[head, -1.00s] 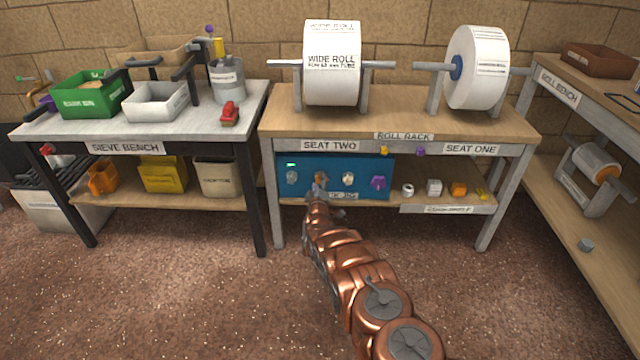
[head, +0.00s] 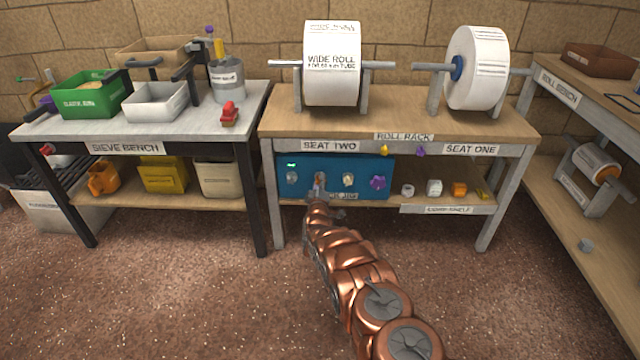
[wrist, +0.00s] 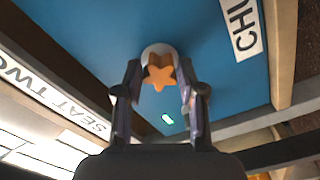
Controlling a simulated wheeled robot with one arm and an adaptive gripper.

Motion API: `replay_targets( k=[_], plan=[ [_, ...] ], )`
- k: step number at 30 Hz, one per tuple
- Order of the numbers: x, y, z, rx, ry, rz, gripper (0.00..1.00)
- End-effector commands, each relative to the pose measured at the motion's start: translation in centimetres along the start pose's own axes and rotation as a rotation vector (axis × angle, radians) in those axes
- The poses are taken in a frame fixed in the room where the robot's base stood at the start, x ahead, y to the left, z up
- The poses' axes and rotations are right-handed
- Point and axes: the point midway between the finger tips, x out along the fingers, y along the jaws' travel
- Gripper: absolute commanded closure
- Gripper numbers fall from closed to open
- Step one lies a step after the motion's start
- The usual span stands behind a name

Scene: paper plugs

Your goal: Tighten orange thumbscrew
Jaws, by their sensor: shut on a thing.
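The orange thumbscrew, a star-shaped knob (wrist: 160,77), sits on a pale round boss on the blue panel (wrist: 75,28). In the wrist view my gripper (wrist: 160,84) has one finger on each side of the knob and is shut on it. In the head view my gripper (head: 318,194) is at the blue panel (head: 335,165), under the label SEAT TWO. Only a little orange shows there past my fingers. A small green light (wrist: 167,119) is lit on the panel; it also shows in the head view (head: 291,165).
A pale knob (head: 348,179) and a purple knob (head: 378,183) are on the panel right of my gripper. Small parts stand on the shelf to the right. The rack's front rail (head: 330,146) runs just above. The floor in front is clear.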

Motion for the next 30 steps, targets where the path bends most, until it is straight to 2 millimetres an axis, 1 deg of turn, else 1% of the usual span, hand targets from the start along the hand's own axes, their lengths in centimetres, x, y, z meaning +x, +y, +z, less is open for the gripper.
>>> replay_targets(
  k=[1,6,8,14,24,30],
  plan=[
    [0.00,-0.01,0.01,0.000,0.000,0.000,0.77],
    [0.00,0.00,0.01,0.000,0.000,0.000,0.94],
    [0.00,0.00,0.01,0.000,0.000,0.000,1.00],
    [0.01,0.02,0.04,0.011,0.000,0.000,1.00],
    [0.01,0.03,0.05,0.278,-0.001,0.000,1.00],
    [0.00,-0.01,0.01,0.303,0.000,0.000,1.00]
  ],
)
